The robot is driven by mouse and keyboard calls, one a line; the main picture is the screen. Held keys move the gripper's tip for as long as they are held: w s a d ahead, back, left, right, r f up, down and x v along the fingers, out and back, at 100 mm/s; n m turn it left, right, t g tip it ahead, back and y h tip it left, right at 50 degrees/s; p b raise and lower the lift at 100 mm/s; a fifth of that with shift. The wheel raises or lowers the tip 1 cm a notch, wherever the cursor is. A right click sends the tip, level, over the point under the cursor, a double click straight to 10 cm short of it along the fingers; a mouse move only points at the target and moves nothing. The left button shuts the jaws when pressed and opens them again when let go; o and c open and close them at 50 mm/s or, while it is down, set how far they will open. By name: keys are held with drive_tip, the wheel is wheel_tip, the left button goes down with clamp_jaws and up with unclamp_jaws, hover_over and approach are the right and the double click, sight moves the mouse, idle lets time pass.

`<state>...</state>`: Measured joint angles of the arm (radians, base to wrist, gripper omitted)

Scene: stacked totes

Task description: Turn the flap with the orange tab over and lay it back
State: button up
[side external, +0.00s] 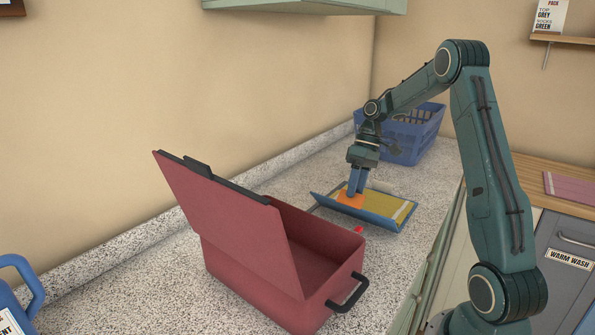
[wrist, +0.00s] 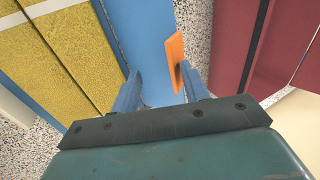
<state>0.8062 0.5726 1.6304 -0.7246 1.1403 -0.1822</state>
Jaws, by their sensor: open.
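A blue folder-like piece (side external: 375,217) lies on the counter with a yellow panel (side external: 385,203) on it. In the wrist view the yellow panel (wrist: 70,50) is at the left, beside a blue flap (wrist: 140,40). The orange tab (side external: 347,200) is at the flap's edge; it also shows in the wrist view (wrist: 177,62), standing up near the right finger. My gripper (side external: 354,191) points down at the tab, with its fingers (wrist: 158,78) apart. The tab lies at or between the fingertips; I cannot tell whether they touch it.
An open red tote (side external: 255,275) with a raised lid and black handle stands at the front, near the blue piece. A small red object (side external: 359,230) lies between them. A blue basket (side external: 408,147) stands behind my gripper. The wall closes off the counter's back.

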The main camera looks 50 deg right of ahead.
sight(346, 207)
drive_tip(key=a+f, duration=0.1)
drive_tip(key=a, duration=0.1)
drive_tip(key=a+f, duration=0.1)
drive_tip(key=a, duration=0.1)
drive_tip(key=a+f, duration=0.1)
drive_tip(key=a, duration=0.1)
drive_tip(key=shift+s+f, duration=0.15)
drive_tip(key=shift+f, duration=0.05)
drive_tip(key=shift+a+f+h, duration=0.65)
drive_tip(key=shift+f+h, duration=0.1)
drive_tip(key=shift+h, duration=0.35)
drive_tip(key=shift+a+f+h, duration=0.3)
drive_tip(key=shift+f+h, duration=0.2)
drive_tip(key=shift+h, duration=0.05)
drive_tip(key=shift+a+f+h, duration=0.25)
drive_tip(key=shift+f+h, duration=0.2)
drive_tip(key=shift+h, duration=0.1)
drive_tip(key=shift+d+r, duration=0.1)
drive_tip(key=shift+r, duration=0.25)
wheel_tip(346, 207, up, 13)
drive_tip(key=s+a+r+t, duration=0.2)
drive_tip(key=s+a+r, duration=0.3)
drive_tip(key=a, duration=0.3)
drive_tip(key=shift+s+r+h, duration=0.3)
drive_tip(key=shift+s+h, duration=0.1)
drive_tip(key=shift+s, duration=0.15)
drive_tip(key=shift+o, duration=0.2)
